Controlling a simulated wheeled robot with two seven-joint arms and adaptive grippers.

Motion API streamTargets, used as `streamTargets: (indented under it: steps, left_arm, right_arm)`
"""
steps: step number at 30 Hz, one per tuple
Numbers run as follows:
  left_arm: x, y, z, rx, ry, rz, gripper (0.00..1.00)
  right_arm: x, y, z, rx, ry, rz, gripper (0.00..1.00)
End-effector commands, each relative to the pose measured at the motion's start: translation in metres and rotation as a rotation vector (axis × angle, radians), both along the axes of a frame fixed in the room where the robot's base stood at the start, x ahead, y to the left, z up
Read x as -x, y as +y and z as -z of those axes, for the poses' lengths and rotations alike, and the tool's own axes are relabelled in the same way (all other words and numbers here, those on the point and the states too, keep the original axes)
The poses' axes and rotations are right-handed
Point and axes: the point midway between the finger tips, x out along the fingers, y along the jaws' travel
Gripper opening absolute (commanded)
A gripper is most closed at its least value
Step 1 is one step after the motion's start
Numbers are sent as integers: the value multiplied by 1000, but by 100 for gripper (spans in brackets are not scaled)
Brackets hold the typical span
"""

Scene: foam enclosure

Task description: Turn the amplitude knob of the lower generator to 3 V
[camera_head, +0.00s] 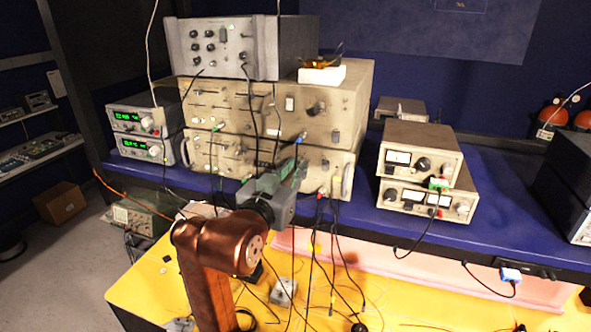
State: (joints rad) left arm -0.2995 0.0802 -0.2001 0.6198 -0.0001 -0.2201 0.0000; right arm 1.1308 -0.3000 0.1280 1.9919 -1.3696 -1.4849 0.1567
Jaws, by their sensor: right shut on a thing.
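The lower generator (345,160) is the beige box under a similar upper generator (350,105) in the stack on the blue bench. My right gripper (296,168) reaches up from the front to the right half of the lower generator's front panel. Its fingers are closed at the panel, on what looks like the amplitude knob. That knob is hidden behind the gripper, so its setting cannot be read. My left gripper is out of view.
A grey instrument (262,45) and a white block (321,75) top the stack. Cables hang in front of the panels. Green-display power supplies (140,148) stand left, and beige meter boxes (422,160) right. The yellow surface (400,305) below holds loose cables.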

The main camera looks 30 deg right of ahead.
Motion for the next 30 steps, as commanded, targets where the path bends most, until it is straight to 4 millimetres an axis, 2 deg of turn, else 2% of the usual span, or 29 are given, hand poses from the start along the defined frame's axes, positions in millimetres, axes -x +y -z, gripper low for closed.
streamTargets:
  steps: [8, 9, 16, 25, 30]
  left_arm:
    - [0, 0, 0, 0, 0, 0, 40]
    - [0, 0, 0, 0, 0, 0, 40]
    - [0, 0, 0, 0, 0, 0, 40]
    - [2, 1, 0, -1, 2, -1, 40]
    - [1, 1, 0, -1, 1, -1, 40]
  right_arm:
    - [-1, 0, 2, -3, 5, -1, 0]
    - [-1, 0, 2, -3, 5, -1, 17]
    - [0, 0, 1, 0, 3, 0, 32]
    - [1, 2, 0, 0, 1, 0, 32]
    - [13, 18, -1, 1, 1, -3, 32]
